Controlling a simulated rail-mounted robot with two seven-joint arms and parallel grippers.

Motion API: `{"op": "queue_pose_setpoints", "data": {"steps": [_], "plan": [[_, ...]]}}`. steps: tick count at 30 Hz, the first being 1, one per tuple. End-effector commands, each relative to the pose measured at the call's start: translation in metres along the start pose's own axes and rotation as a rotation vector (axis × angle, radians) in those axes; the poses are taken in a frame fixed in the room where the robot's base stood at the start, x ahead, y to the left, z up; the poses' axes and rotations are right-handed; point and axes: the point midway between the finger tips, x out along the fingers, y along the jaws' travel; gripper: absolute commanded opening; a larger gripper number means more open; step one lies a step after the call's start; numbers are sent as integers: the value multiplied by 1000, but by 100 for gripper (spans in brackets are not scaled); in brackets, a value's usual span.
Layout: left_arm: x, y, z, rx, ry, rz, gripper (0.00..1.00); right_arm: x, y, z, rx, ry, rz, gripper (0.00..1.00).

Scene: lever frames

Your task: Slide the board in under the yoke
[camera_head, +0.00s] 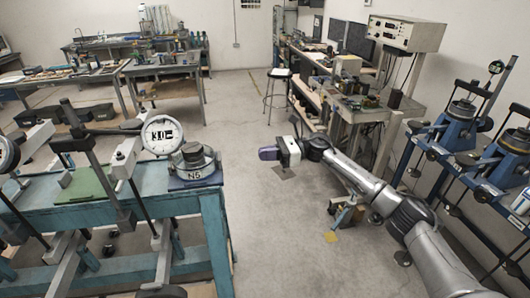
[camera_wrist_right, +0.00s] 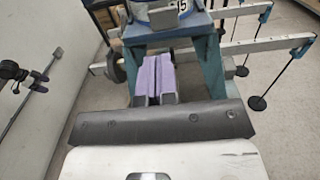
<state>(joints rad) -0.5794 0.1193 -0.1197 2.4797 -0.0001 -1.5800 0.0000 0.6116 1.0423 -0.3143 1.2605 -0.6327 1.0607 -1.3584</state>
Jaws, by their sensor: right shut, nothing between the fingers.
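A flat green board (camera_head: 88,188) lies on the teal bench at the left, among grey bars and rods; I cannot tell which of these is the yoke. A blue plate (camera_head: 182,181) under a round grey cell marked N5 (camera_head: 196,160) sits at the bench's right end. My right gripper (camera_head: 268,153) is shut and empty, out over the floor to the right of the bench, apart from everything. In the right wrist view its purple fingers (camera_wrist_right: 152,80) lie together, pointing toward the bench end and the cell. My left gripper is not in view.
Grey bars (camera_wrist_right: 250,50) and dark weight rods stick out beside the bench. A bench with blue frames (camera_head: 455,130) is at the right, beyond my right arm. The floor between the benches is mostly clear.

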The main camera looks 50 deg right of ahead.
Motion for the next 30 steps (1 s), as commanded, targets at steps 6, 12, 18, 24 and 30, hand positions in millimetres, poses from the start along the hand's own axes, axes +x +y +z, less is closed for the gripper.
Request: {"op": "queue_pose_setpoints", "data": {"steps": [6,12,18,24,30], "plan": [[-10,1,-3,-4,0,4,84,44,0,3,2,-4,2,0],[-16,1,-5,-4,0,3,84,77,0,3,2,-3,2,0],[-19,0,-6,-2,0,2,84,98,0,2,2,-2,-1,0],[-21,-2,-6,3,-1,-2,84,107,0,1,3,-1,0,0],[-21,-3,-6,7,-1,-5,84,108,0,0,3,0,-1,0]]}}
